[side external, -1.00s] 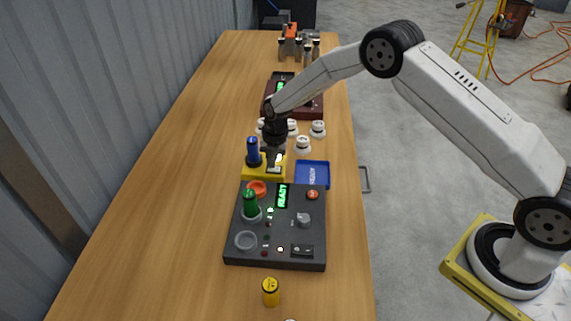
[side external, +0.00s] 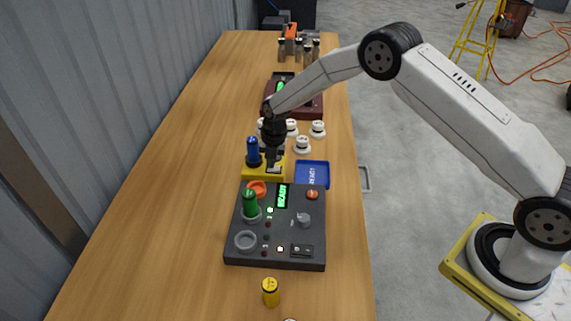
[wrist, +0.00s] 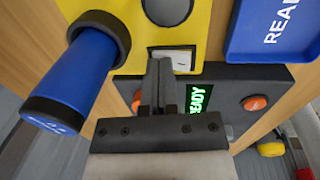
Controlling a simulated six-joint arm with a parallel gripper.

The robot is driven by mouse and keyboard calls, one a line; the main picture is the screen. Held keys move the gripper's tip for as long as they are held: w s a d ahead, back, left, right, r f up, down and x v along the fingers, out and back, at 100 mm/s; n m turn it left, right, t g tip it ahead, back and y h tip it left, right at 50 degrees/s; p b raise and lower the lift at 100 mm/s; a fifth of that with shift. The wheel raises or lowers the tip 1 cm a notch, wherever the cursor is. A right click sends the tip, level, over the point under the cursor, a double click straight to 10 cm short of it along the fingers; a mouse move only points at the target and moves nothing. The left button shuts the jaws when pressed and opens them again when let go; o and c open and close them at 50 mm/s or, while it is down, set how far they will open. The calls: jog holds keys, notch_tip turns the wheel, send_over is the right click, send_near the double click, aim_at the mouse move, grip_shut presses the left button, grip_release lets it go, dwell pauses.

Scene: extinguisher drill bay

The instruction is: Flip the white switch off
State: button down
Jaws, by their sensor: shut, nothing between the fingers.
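The white switch (wrist: 180,60) is a white rocker in a dark frame on the yellow box (wrist: 208,35). In the wrist view it lies just beyond my fingertips, partly hidden by them. In the side view the switch (side external: 273,168) shows at the right part of the yellow box (side external: 252,174), just below my gripper (side external: 273,160). My gripper's fingers (wrist: 160,66) are shut together with nothing between them. They are close over the near edge of the switch; I cannot tell whether they touch it. Which way the rocker is tipped is unclear.
A blue cylinder (wrist: 85,75) stands on the yellow box, left of my fingers. A blue tray (side external: 313,174) lies to the right. A dark panel (side external: 280,252) with a green READY display (wrist: 199,97) and green cylinder (side external: 249,205) is nearer. White round pieces (side external: 302,145) stand behind.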

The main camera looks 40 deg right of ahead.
aim_at(277, 168)
jog(key=shift+s+d+f, duration=0.35)
jog(key=shift+s+d, duration=0.25)
jog(key=shift+s, duration=0.1)
jog(key=shift+r, duration=0.9)
notch_tip(277, 168, up, 13)
jog(key=d, duration=0.1)
jog(key=shift+s+f, duration=0.15)
jog(key=shift+s, duration=0.2)
jog(key=shift+w+a, duration=0.25)
jog(key=shift+a, duration=0.35)
